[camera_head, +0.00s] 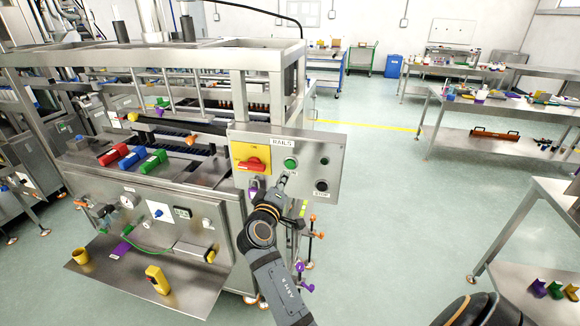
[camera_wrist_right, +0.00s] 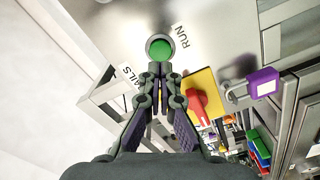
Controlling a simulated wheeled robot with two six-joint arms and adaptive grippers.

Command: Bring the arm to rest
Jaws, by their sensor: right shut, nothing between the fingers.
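My right arm reaches up from the bottom middle of the head view. Its gripper (camera_head: 284,181) is in front of the control panel (camera_head: 325,155), just below the round green button (camera_head: 291,162). In the right wrist view the gripper's fingertips (camera_wrist_right: 158,72) are together and hold nothing. They lie just under the green button (camera_wrist_right: 159,47); I cannot tell whether they touch it. My left gripper is not in view.
A red rotary switch (camera_head: 254,164) on a yellow plate is left of the button. A purple padlock (camera_wrist_right: 262,84) hangs nearby in the wrist view. A black button (camera_head: 321,185) is lower right. A metal shelf (camera_head: 95,262) juts out lower left. Open floor (camera_head: 385,200) lies right.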

